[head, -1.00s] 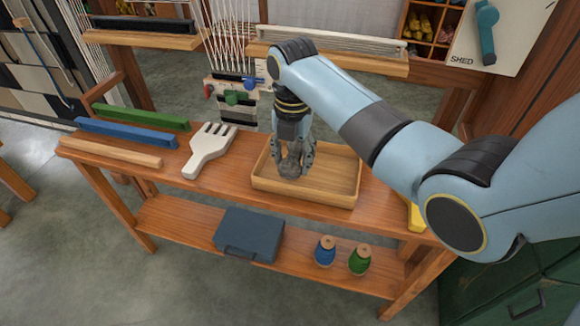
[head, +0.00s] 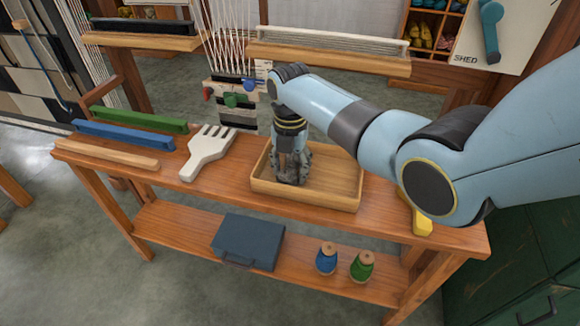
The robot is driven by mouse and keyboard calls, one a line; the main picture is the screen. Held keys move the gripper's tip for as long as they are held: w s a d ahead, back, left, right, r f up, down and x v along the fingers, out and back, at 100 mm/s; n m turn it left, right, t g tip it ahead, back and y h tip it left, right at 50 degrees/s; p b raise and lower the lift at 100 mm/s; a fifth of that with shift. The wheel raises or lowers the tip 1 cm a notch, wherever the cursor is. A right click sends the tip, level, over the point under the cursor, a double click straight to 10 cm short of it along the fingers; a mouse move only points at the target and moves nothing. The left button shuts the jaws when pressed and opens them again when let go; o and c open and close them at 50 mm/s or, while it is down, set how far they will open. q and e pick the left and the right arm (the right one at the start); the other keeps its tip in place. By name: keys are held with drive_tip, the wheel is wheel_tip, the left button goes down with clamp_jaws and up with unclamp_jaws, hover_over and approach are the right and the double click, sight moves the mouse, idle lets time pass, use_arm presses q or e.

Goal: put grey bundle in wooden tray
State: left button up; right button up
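The wooden tray (head: 330,201) sits on the workbench, a shallow rectangular box with low walls. My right gripper (head: 290,172) points straight down into the left part of the tray. Its dark fingers are around the grey bundle (head: 288,177), which is mostly hidden between them and hard to tell from the fingers. The bundle is low inside the tray; I cannot tell whether it touches the tray floor. The right part of the tray is empty. My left gripper is not in view.
A white comb-like beater (head: 207,153) lies left of the tray. Green (head: 140,118), blue (head: 125,134) and bare wooden (head: 107,153) bars lie further left. A yellow object (head: 422,226) is at the right end. The lower shelf holds a blue-grey box (head: 248,240) and two spools.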

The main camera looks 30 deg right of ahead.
sight(290, 168)
drive_tip(key=o, duration=0.4)
wheel_tip(290, 168, up, 12)
drive_tip(key=p, duration=0.3)
drive_tip(key=shift+r, duration=0.15)
idle(0.4)
